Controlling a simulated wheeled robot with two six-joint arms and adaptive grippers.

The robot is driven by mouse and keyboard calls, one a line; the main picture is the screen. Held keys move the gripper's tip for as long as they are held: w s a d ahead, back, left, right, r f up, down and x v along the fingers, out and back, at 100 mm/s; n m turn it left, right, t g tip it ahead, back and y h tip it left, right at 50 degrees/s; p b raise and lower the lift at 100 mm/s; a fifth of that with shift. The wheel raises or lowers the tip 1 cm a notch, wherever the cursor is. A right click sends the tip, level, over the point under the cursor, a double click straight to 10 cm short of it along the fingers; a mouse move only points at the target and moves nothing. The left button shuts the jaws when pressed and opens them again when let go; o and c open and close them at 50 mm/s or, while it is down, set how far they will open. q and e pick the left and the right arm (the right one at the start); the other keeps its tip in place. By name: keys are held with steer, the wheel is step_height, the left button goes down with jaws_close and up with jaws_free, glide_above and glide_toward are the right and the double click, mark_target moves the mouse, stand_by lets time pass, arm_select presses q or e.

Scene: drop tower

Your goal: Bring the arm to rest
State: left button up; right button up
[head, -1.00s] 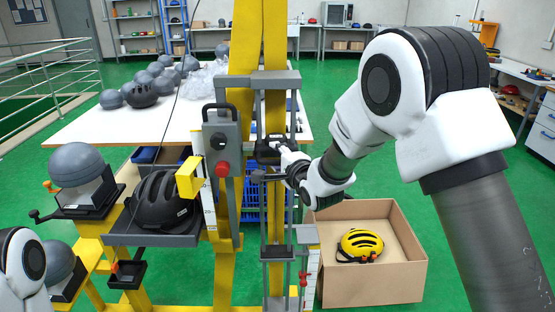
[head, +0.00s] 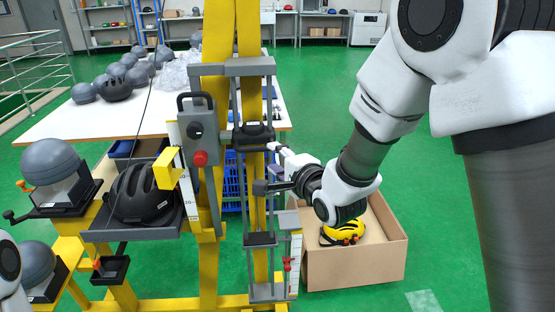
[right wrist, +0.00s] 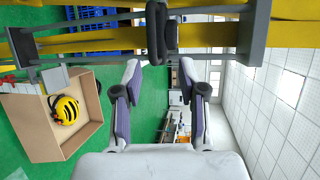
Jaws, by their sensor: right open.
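My right gripper (head: 270,168) is open and empty in front of the drop tower's right-hand guide rails. In the right wrist view its two fingers stand apart (right wrist: 159,68), and the tower's black carriage (right wrist: 158,33) shows beyond the tips, with no clear contact. In the head view the carriage (head: 252,134) sits between the grey rails, above and left of the fingers. My right arm reaches in from the right, its forearm above the cardboard box. Only a piece of my left arm shows at the left edge; its gripper is out of view.
The cardboard box (head: 352,268) on the floor holds a yellow helmet (head: 342,231), partly hidden by my wrist. A black helmet (head: 143,192) sits on the tower's left shelf. The grey control box (head: 201,134) hangs on the yellow posts. Green floor is free at the back right.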

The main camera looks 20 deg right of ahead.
steer(key=shift+s+f, duration=0.15)
stand_by(0.3)
steer(key=s+f+g, duration=0.3)
steer(key=s+f, duration=0.2)
steer(key=f, duration=0.6)
steer(key=s+d+f+n+g+h, duration=0.1)
steer(key=s+f+g, duration=0.25)
steer(key=f, duration=0.65)
steer(key=s+f+g, duration=0.2)
steer(key=s+f, duration=0.4)
steer(key=f, duration=0.5)
steer(key=s+d+f+n+g, duration=0.1)
steer(key=s+f+n+g, duration=0.2)
steer(key=s+n, duration=0.5)
steer(key=s+f+n+g+h, duration=0.1)
steer(key=s+f+n+g, duration=0.3)
steer(key=s, duration=0.7)
step_height(320, 180, down, 2)
steer(key=n, duration=0.4)
steer(key=shift+s+d, duration=0.2)
steer(key=shift+d, duration=0.2)
